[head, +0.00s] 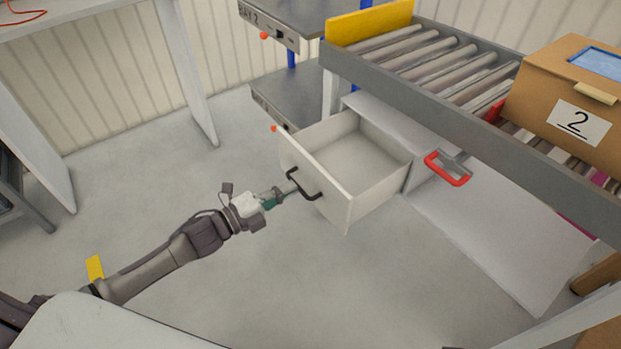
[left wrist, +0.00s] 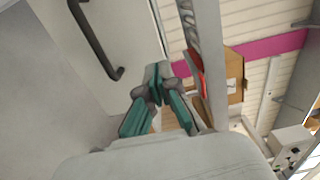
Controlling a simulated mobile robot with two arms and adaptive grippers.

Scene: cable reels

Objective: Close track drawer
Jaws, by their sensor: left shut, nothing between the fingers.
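The track drawer (head: 352,165) is a white, empty drawer pulled well out of the white cabinet under the roller conveyor. Its front panel carries a dark bar handle (head: 305,186), which also shows at the upper left of the left wrist view (left wrist: 95,40). My left gripper (head: 290,188) is shut and empty, close to the drawer front near the handle. In the left wrist view its teal fingers (left wrist: 155,92) meet in front of the panel's right part, to the right of the handle. I cannot tell whether they touch the panel. My right gripper is not in view.
The roller conveyor (head: 440,62) runs above the drawer with a cardboard box (head: 570,100) marked 2 on it. A red handle (head: 447,168) hangs at the conveyor's side. Grey shelving (head: 285,95) stands behind the drawer.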

